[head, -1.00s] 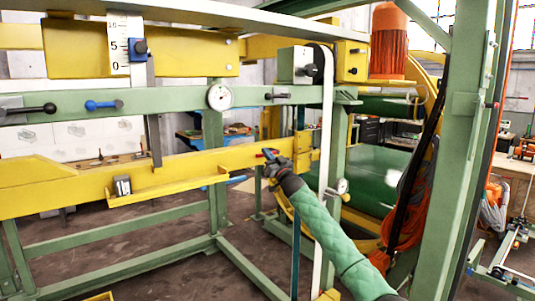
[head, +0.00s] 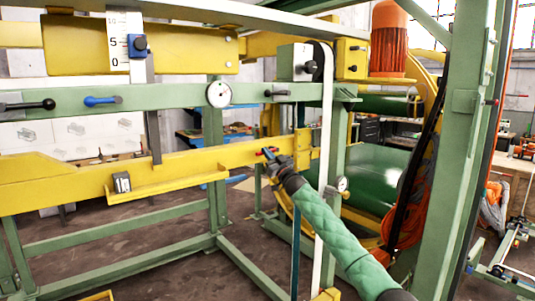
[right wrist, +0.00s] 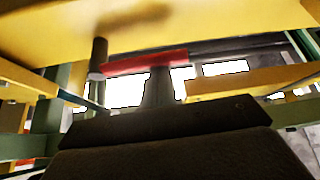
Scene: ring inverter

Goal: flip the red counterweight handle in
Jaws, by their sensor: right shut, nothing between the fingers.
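The red handle (head: 263,151) is a small bar on the front of the long yellow beam (head: 215,158), near its right end. My right gripper (head: 272,157) is at it, shut, with nothing visibly held. In the right wrist view the handle shows as a red bar (right wrist: 140,62) under the yellow beam. My dark right gripper (right wrist: 160,85) reaches up close to the bar's right half; I cannot tell whether it touches. A dark post (right wrist: 98,58) stands by the bar's left part. My left gripper is not in view.
A green rail (head: 180,95) with a dial gauge (head: 219,94) runs above the beam. A white belt (head: 326,130) and a green upright (head: 470,130) stand right of the gripper. A yellow tray (head: 165,181) hangs on the beam further left.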

